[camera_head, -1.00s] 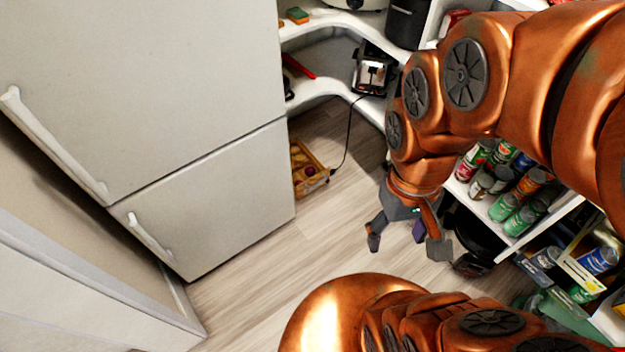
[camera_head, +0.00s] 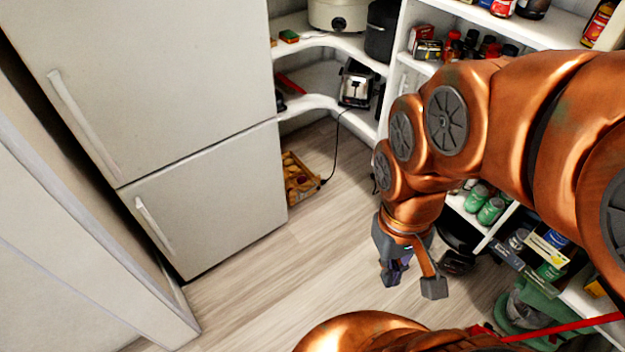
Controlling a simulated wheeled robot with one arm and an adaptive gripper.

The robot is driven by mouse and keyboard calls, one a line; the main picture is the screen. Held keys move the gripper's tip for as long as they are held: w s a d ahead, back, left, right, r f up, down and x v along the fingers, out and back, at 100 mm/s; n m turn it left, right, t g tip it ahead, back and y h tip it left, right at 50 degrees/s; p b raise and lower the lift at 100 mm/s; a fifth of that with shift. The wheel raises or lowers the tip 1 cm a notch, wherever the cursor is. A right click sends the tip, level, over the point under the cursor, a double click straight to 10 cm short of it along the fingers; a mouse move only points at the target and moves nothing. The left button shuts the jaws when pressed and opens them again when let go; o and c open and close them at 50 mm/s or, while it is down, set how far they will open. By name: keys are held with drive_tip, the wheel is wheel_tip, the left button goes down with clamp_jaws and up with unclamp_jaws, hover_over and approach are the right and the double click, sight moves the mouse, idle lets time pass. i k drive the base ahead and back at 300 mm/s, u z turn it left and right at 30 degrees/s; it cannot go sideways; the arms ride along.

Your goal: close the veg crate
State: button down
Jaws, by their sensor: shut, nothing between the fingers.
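A wooden crate (camera_head: 300,183) with yellowish-brown contents sits on the floor at the fridge's right side, under the corner shelves. The fridge hides part of it. I cannot make out a lid or whether it is open. My gripper (camera_head: 413,280) points down in front of the right-hand shelving, to the right of the crate and nearer the camera. It is shut and empty, and clearly apart from the crate.
The white fridge (camera_head: 170,110) stands at left. A toaster (camera_head: 356,84) sits on the corner shelf, its dark cord hanging down beside the crate. Shelves of cans and bottles stand at right. The wood floor (camera_head: 285,270) is clear in the middle.

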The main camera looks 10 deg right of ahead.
sight(290, 178)
drive_tip(key=u, duration=0.4)
drive_tip(key=i, duration=1)
drive_tip(key=z, duration=0.05)
